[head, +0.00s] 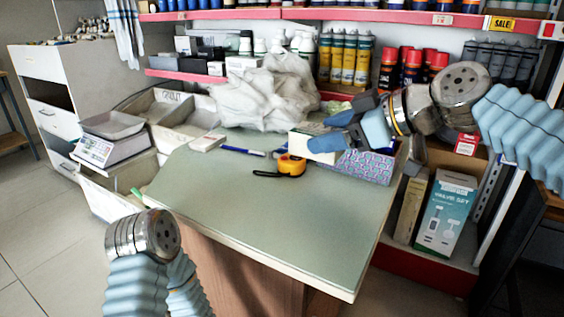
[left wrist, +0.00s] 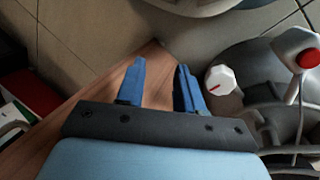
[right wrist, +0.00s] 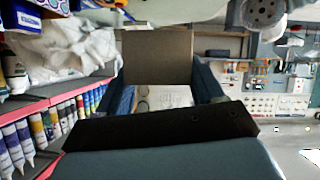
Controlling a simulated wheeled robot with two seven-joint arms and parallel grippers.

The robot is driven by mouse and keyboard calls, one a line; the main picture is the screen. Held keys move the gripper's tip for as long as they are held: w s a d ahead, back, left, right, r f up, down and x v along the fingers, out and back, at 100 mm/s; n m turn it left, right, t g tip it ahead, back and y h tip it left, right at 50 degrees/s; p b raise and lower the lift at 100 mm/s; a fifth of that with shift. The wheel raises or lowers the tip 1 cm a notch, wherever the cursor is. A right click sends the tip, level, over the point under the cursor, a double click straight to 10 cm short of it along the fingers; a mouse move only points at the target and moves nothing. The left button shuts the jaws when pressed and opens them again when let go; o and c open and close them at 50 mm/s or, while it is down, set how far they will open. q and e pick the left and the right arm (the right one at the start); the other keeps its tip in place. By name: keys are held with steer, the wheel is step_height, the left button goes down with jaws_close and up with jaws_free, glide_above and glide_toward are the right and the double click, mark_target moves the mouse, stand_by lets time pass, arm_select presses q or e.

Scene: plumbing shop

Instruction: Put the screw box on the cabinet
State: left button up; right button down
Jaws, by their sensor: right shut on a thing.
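My right gripper (head: 328,133) is shut on a small cream box, which I take to be the screw box (head: 322,157), over the back right of the green-topped counter. In the right wrist view the box (right wrist: 157,57) shows a dark brown face between the two fingers. I cannot tell whether its underside touches the things below. A white cabinet (head: 38,63) with drawers stands at the far left, small items heaped on top. My left gripper (left wrist: 160,88) is open and empty in the left wrist view; in the head view only its wrist shows.
An orange tape measure (head: 291,165), a blue marker (head: 242,151) and a patterned box (head: 362,167) lie on the counter (head: 250,210). A crumpled white bag (head: 265,95) fills its back. A scale (head: 108,145) stands left. Shelves of bottles (head: 345,60) rise behind. The counter's front is clear.

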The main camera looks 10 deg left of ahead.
mark_target(298, 137)
steer(key=x, duration=0.5)
steer(key=p+x, duration=0.1)
steer(key=x, duration=0.1)
steer(key=shift+w+a+r, duration=0.2)
steer(key=shift+w+r, duration=0.05)
steer(key=a+f, duration=0.1)
steer(key=w+a+f, duration=0.1)
steer(key=f, duration=0.1)
steer(key=a+f, duration=0.1)
steer(key=shift+w+f, duration=0.2)
steer(key=shift+w, duration=0.1)
steer(key=shift+w+a+f, duration=0.25)
steer(key=shift+a+f, duration=0.15)
steer(key=shift+f, duration=0.3)
steer(key=shift+a+f, duration=0.1)
steer(key=shift+f, duration=1.5)
steer(key=shift+b, duration=0.3)
steer(key=shift+c, duration=2.1)
jaws_free()
steer(key=shift+f, duration=0.1)
